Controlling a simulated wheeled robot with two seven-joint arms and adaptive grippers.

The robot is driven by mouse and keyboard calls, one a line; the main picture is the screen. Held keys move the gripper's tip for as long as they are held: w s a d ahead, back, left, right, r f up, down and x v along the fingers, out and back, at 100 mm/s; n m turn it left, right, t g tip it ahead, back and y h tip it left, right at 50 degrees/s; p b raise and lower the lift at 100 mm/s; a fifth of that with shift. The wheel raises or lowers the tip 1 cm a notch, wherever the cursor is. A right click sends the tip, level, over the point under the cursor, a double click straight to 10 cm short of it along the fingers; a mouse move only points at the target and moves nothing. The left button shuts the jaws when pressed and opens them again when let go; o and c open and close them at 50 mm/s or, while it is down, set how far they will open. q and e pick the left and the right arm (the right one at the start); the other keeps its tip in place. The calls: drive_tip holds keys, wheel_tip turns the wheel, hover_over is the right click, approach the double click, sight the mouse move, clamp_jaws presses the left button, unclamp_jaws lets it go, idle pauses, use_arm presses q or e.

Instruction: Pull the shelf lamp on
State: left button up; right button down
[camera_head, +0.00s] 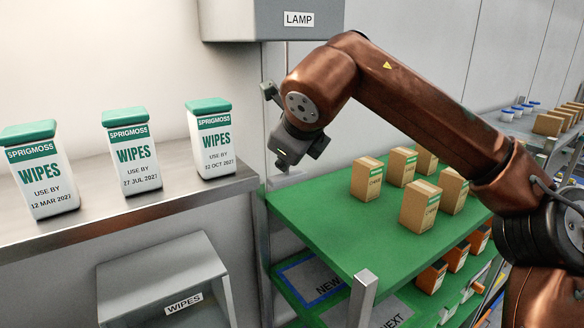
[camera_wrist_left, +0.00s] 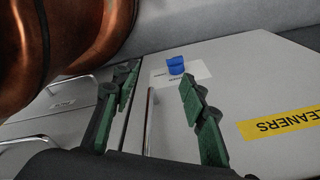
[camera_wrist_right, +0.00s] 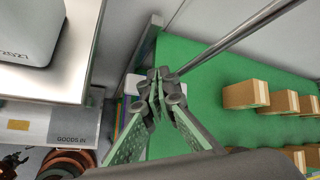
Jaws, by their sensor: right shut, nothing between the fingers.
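The lamp housing (camera_head: 265,18) is a grey box labelled LAMP at the top of the head view. My right gripper (camera_head: 283,163) hangs below it, pointing down, clear of the housing. In the right wrist view my right gripper (camera_wrist_right: 158,78) has its fingertips together with nothing seen between them. A thin grey rod (camera_wrist_right: 235,38) runs from the top right to beside these fingertips; I cannot tell whether it touches them or belongs to the lamp. My left gripper (camera_wrist_left: 157,76) is open and empty, in the left wrist view only.
Wipes tubs (camera_head: 133,155) stand on a metal shelf (camera_head: 110,205) at left, above a grey WIPES bin (camera_head: 165,275). A green shelf (camera_head: 325,220) holds several cartons (camera_head: 420,205) at right.

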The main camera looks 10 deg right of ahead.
sight(285, 178)
drive_tip(key=shift+r, duration=0.1)
wheel_tip(285, 178, up, 6)
drive_tip(key=p, duration=0.5)
idle(0.4)
drive_tip(key=shift+s, duration=0.15)
idle(4.3)
